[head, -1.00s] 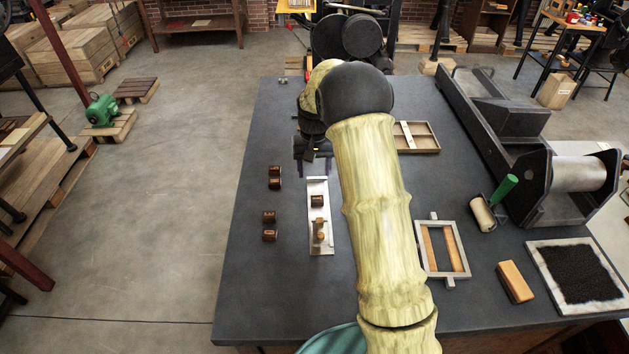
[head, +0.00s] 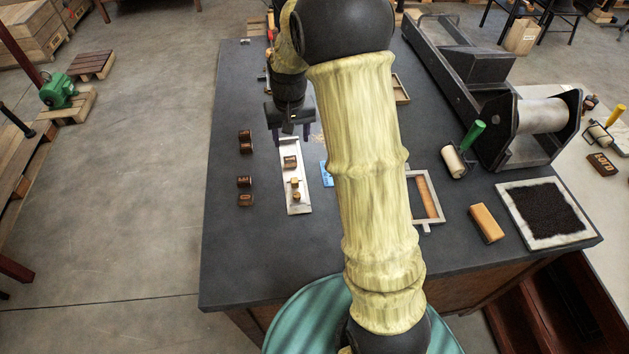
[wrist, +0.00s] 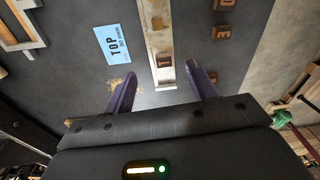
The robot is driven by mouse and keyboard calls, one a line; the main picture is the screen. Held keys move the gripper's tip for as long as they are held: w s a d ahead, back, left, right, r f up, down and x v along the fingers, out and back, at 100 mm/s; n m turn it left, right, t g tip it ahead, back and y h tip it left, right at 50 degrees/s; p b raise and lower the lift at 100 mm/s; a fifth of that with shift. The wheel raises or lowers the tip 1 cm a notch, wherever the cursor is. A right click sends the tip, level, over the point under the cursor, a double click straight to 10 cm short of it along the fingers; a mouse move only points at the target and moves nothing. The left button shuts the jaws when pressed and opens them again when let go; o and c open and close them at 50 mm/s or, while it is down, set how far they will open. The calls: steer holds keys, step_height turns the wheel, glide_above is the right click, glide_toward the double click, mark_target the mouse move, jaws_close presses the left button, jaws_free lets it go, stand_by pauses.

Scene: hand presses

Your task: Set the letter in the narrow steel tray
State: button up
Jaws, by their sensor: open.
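The narrow steel tray (head: 297,208) lies lengthwise on the dark table. A dark letter block (head: 290,162) and small brass-coloured pieces (head: 295,182) sit in it. The letter block also shows in the wrist view (wrist: 163,61). Several loose dark letter blocks stand left of the tray, in a far pair (head: 245,135) and a near pair (head: 245,182). In the wrist view one reads E (wrist: 227,4) and one O (wrist: 221,32); others are partly hidden by a finger. My gripper (head: 290,135) is open and empty, above the tray's far end, with its fingers (wrist: 160,88) either side.
A blue card reading TOP (wrist: 113,44) lies beside the tray. To the right are a metal frame (head: 435,200), a wooden block (head: 487,222), a green-handled roller (head: 455,160), an ink slab (head: 510,207) and a press (head: 500,140). The table's left edge strip is clear.

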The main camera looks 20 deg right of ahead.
steer(key=s+r+n+t, duration=0.1)
steer(key=s+r, duration=0.1)
steer(key=s, duration=1.8)
steer(key=shift+r+t, duration=0.25)
steer(key=shift+t, duration=0.15)
